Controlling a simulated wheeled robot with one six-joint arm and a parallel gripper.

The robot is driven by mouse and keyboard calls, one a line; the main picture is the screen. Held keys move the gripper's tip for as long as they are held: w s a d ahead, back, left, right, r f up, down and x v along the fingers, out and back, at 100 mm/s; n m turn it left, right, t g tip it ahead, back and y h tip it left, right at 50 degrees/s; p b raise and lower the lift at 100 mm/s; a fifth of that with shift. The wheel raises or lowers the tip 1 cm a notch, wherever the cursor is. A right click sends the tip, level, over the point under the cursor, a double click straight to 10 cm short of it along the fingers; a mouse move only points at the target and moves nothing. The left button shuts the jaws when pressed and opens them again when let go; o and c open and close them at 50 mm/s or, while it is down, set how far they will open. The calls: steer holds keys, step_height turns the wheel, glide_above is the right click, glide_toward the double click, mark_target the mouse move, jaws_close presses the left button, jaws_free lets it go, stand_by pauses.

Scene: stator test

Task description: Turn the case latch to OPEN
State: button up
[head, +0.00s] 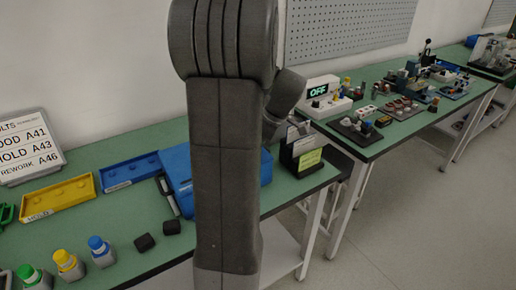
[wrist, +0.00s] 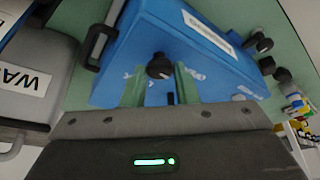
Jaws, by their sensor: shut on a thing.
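The blue case (wrist: 125,50) fills the middle of the wrist view, with a white label on one face and a black handle at its left. Its black round latch knob (wrist: 160,66) is on the side facing my gripper (wrist: 159,72). My two greenish fingers stand on either side of the knob and are shut on it. Small pale markings lie beside the knob, too small to read. In the head view the blue case (head: 178,168) stands on the green bench, partly hidden by my arm. My gripper and the latch are hidden there.
Yellow (head: 57,196) and blue (head: 130,171) trays lie left of the case. Several capped bottles (head: 68,265) and two black blocks (head: 145,242) stand in front. A black holder with a yellow-green label (head: 310,160) is at right. A grey bin (wrist: 30,75) shows in the wrist view.

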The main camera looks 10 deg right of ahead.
steer(key=shift+n+g, duration=0.3)
steer(key=shift+n, duration=0.4)
steer(key=o, duration=1)
steer(key=v, duration=1.3)
steer(key=shift+d+r, duration=0.25)
steer(key=shift+r, duration=0.1)
